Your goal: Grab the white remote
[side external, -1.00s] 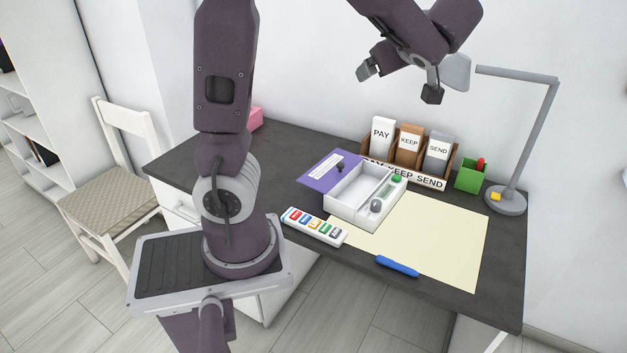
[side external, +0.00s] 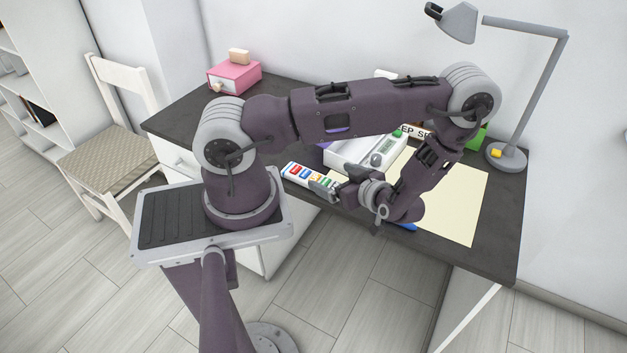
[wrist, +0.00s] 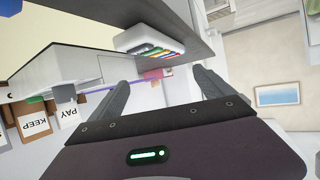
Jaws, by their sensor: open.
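The white remote (side external: 297,171), a long white bar with a row of coloured buttons, lies on the dark desk near its front edge. My forearm and gripper hide part of its right end in the side external view. My gripper (side external: 335,185) is low at the front of the desk, close to the remote's right end. In the wrist view, the remote (wrist: 148,36) shows beyond the fingers, its coloured buttons partly visible. My gripper (wrist: 160,80) is open there, with nothing between its fingers. I cannot tell the exact gap to the remote.
A lamp (side external: 507,158), green box (side external: 478,139) and pink box (side external: 234,76) stand farther back.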

